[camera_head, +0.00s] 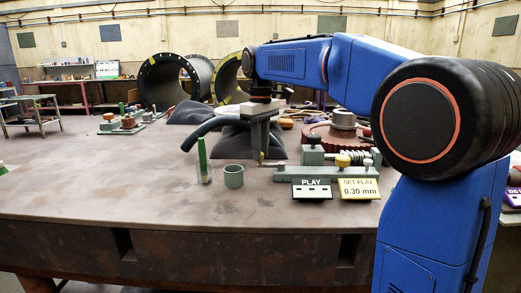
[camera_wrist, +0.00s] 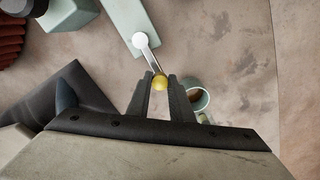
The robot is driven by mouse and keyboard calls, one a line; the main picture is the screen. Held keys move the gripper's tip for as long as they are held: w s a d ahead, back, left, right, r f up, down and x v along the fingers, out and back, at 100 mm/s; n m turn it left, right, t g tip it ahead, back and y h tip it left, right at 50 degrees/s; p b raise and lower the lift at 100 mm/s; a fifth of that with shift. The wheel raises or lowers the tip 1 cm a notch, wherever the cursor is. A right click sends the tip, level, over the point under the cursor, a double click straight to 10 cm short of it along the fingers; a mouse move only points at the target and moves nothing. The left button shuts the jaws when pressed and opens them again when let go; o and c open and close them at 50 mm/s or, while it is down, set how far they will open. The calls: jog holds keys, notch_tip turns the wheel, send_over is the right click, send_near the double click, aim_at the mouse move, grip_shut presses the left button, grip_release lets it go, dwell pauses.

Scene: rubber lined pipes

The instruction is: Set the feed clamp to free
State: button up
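The feed clamp shows in the wrist view as a short metal lever (camera_wrist: 150,57) with a pale round pivot on a grey-green bar (camera_wrist: 128,18) and a yellow knob (camera_wrist: 159,83) at its free end. My gripper (camera_wrist: 160,79) points down at the knob, with its two dark fingers apart on either side of it. I cannot make out firm contact between fingers and knob. In the head view my gripper (camera_head: 262,152) is low at the left end of the grey-green fixture (camera_head: 325,173), and the lever there is mostly hidden.
A green cup (camera_head: 233,176), also in the wrist view (camera_wrist: 204,101), stands close by my gripper. A green marker (camera_head: 203,160) stands left of it. Signs reading PLAY (camera_head: 311,188) and SET PLAY 0.30 mm (camera_head: 358,188) front the fixture. The left tabletop is largely clear.

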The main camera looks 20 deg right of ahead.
grip_shut()
jog(key=s+d+n, duration=0.2)
jog(key=s+n, duration=0.4)
jog(key=n, duration=0.6)
jog(key=shift+s+n, duration=0.35)
jog(key=shift+n, duration=0.05)
dwell(0.5)
jog(key=o, duration=0.6)
grip_release()
